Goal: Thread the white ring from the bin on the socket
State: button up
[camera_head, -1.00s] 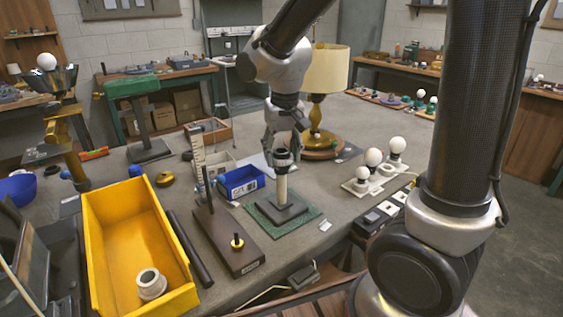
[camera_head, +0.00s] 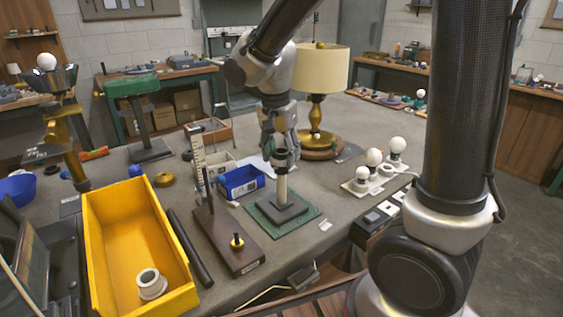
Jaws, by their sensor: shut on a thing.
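A white ring (camera_head: 151,284) lies in the front end of the yellow bin (camera_head: 108,190) at the left. A black socket (camera_head: 281,158) tops a pale upright stem (camera_head: 282,188) on a dark square base, which stands on a green mat (camera_head: 312,215). My gripper (camera_head: 280,152) points down at the top of the stem, with its fingers around the black socket. It looks shut on the socket, though the fingers partly hide the contact. No white ring shows between the fingers.
A dark board (camera_head: 224,240) with a thin rod and a small yellow knob stands between bin and mat. A blue tray (camera_head: 241,181) and the lamp (camera_head: 318,85) are behind. White bulbs (camera_head: 373,157) stand to the right. A dark bar (camera_head: 190,248) lies beside the bin.

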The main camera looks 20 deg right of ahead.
jog(key=shift+s+f, duration=0.15)
jog(key=m, duration=0.4)
jog(key=shift+m+g, duration=0.3)
jog(key=shift+g, duration=0.1)
jog(key=m, duration=0.2)
jog(key=shift+m, duration=0.3)
jog(key=shift+m+g, duration=0.3)
jog(key=shift+m, duration=0.2)
jog(key=o, duration=1.3)
jog(key=shift+w, duration=0.2)
